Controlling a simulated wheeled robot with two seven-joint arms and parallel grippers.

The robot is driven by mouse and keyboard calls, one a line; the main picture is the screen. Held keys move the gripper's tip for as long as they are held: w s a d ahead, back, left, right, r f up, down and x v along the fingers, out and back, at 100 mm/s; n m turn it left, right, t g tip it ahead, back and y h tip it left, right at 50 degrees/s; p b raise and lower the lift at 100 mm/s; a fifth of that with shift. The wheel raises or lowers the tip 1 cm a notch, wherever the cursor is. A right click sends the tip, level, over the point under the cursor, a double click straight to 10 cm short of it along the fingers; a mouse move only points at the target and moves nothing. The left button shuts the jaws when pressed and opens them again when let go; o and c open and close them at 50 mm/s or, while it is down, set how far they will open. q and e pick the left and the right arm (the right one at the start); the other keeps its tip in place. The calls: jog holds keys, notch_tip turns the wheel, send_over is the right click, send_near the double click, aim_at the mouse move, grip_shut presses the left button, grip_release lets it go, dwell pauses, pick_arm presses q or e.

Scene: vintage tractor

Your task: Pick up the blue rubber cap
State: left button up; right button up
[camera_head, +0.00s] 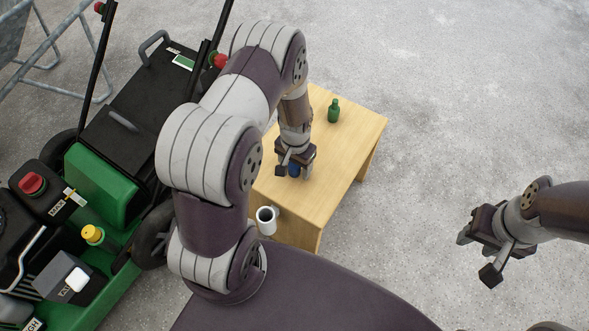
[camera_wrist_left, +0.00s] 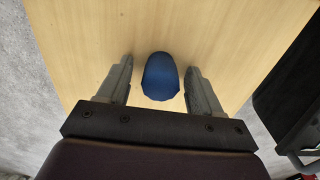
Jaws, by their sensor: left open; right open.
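The blue rubber cap (camera_wrist_left: 160,77) sits on the wooden table between the two fingers of my left gripper (camera_wrist_left: 158,85) in the left wrist view, with a gap on each side. In the head view the cap (camera_head: 294,170) shows only in part, below and between the fingers of my left gripper (camera_head: 294,172), which is open over the table and points down. My right gripper (camera_head: 475,258) is open and empty, over the concrete floor to the right of the table.
A green and black machine (camera_head: 100,185) stands left of the table. The floor at right is clear.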

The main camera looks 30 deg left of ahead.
pick_arm(q)
jog(key=shift+r, duration=0.15)
jog(key=c, duration=1.1)
jog(key=shift+o, duration=0.2)
jog(key=shift+r, duration=0.1)
